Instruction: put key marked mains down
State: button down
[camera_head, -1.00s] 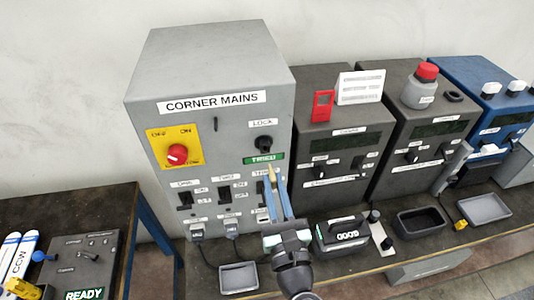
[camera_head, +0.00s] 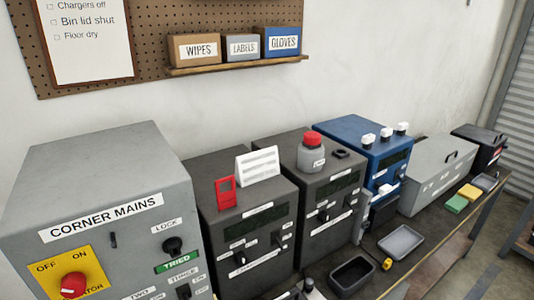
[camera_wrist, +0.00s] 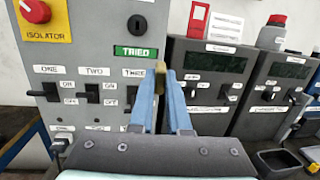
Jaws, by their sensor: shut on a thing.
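My gripper (camera_wrist: 162,82) shows in the wrist view, its two blue fingers shut on a small brass-coloured key (camera_wrist: 160,68) at their tips. Most of the key is hidden between the fingers, and no marking on it can be read. The key is in front of the grey corner mains cabinet (camera_head: 101,180), near its right edge, beside the switch labelled three; whether it touches the cabinet I cannot tell. The cabinet's green tried label (camera_wrist: 135,52) and lock knob (camera_wrist: 137,24) are just above left. My gripper is out of the head view.
Two dark charger units (camera_head: 243,235) stand right of the cabinet, then a blue unit (camera_head: 360,150). A black tray (camera_head: 352,277) and a grey tray (camera_head: 401,243) lie on the bench before them. A yellow sponge-like block (camera_head: 470,193) lies farther right.

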jog(key=s+d+f+m+t+h+b, duration=0.2)
jog(key=s+d+f+m+h, duration=0.45)
jog(key=d+h, duration=0.25)
notch_tip(320, 180, down, 9)
jog(key=s, duration=0.2)
jog(key=shift+s+a+n, duration=0.15)
jog(key=shift+s+n, duration=0.2)
jog(key=shift+n, duration=0.1)
jog(key=shift+f, duration=0.1)
